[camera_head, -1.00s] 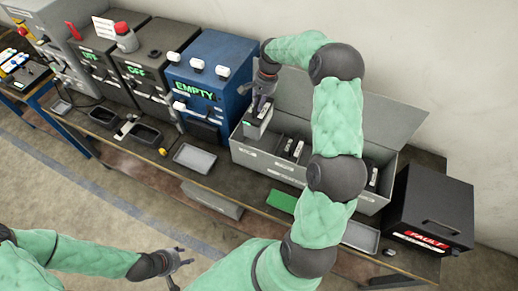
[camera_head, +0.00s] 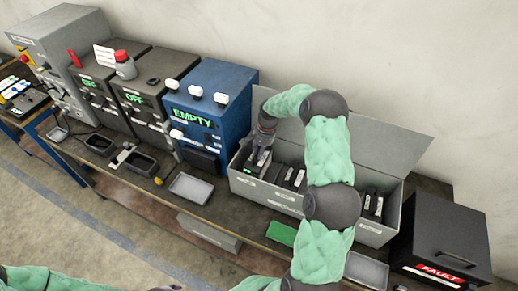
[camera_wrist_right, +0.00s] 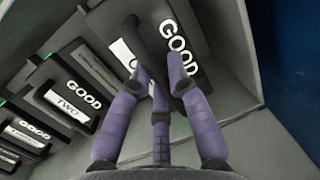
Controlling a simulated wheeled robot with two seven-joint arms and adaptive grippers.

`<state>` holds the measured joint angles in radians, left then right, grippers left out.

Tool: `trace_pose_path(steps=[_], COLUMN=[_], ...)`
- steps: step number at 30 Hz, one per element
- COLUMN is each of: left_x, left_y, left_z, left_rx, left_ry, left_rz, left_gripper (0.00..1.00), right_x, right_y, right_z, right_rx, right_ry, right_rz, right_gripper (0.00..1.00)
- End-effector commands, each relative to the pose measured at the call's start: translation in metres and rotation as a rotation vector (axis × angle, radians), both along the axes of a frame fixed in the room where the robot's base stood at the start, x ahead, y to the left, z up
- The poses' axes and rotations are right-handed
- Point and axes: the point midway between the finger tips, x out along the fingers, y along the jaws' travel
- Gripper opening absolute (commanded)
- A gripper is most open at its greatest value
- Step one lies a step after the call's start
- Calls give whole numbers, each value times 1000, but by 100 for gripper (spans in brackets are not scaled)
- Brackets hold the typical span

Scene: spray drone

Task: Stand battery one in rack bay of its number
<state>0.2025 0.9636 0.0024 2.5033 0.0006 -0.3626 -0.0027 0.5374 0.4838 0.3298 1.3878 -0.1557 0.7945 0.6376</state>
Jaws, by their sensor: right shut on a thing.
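My right gripper (camera_head: 261,155) is at the left end of the grey rack box (camera_head: 268,195). Its purple fingers (camera_wrist_right: 158,85) are shut on the handle of a dark battery (camera_head: 254,170). This battery (camera_wrist_right: 185,52) reads GOOD in the right wrist view. Its white number label is mostly covered by the fingers. The battery sits low in the leftmost part of the box; whether it touches the bottom is hidden. A battery marked TWO (camera_wrist_right: 72,98) and GOOD stands beside it. My left arm shows only at the bottom edge; its fingers are cut off.
More batteries (camera_head: 374,204) stand at the box's right end. The blue EMPTY cabinet (camera_head: 215,105) stands close to its left. The raised grey lid (camera_head: 395,145) is behind. A grey tray (camera_head: 191,188) and green pad (camera_head: 281,233) lie in front. A black box (camera_head: 440,235) stands right.

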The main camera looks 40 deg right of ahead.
Motion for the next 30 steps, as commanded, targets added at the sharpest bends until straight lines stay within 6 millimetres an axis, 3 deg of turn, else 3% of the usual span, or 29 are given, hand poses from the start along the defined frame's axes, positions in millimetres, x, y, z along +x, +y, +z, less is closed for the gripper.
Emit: trace_pose_path(steps=[7, 16, 28, 29, 30], left_x=[0, 0, 0, 0, 0], left_y=[0, 0, 0, 0, 0], left_z=[0, 1, -1, -1, -1], left_rx=[0, 0, 0, 0, 0], left_ry=[0, 0, 0, 0, 0], left_rz=[0, 0, 0, 0, 0], left_gripper=[46, 46, 46, 46, 46], right_x=[3, 3, 3, 0, 0], right_y=[-2, -2, -2, 0, 0], right_z=[-6, -36, -40, -44, -44], right_rx=[-4, -4, -5, 0, 0], right_ry=[-9, -8, -9, -2, -2], right_rz=[-2, -2, -2, 1, 1], right_gripper=[0, 0, 0, 23, 35])
